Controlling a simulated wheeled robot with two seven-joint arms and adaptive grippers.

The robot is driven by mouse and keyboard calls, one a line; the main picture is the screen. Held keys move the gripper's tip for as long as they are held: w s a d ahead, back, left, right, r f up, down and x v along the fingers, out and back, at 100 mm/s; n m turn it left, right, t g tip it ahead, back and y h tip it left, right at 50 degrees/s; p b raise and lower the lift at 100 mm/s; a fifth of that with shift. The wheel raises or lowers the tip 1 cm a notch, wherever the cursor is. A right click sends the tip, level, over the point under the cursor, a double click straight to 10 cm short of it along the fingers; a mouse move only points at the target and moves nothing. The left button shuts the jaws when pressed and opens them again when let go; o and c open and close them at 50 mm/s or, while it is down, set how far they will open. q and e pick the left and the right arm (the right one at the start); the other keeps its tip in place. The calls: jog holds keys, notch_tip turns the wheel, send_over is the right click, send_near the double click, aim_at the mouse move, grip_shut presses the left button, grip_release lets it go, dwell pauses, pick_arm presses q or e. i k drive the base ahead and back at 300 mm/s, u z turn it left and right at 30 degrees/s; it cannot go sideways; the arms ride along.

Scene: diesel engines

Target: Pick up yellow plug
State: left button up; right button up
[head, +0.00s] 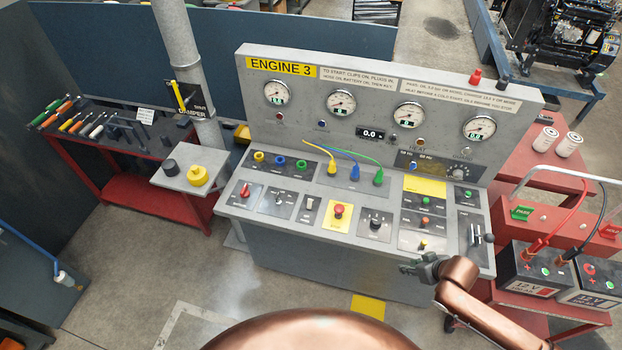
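The yellow plug (332,167) stands upright on the sloped face of the engine console, with a yellow cable rising from its top and curving left. A blue plug (354,172) and a green plug (378,177) stand to its right, each with its own cable. My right gripper (406,266) is in front of the console's lower edge, below and to the right of the yellow plug and apart from it. It is small and dark in the picture, so its finger opening is unclear. It shows no object in it. My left gripper is not in view.
Yellow, blue and green ring sockets (280,161) sit left of the plugs. A red mushroom button (339,211) and several knobs lie in front. A lever (476,237) stands at the right. A battery cart (540,275) is beside the console. Floor is clear at front left.

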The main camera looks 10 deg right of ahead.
aim_at(332, 168)
jog(key=u, duration=0.45)
jog(key=i, duration=1.6)
jog(key=z, duration=0.2)
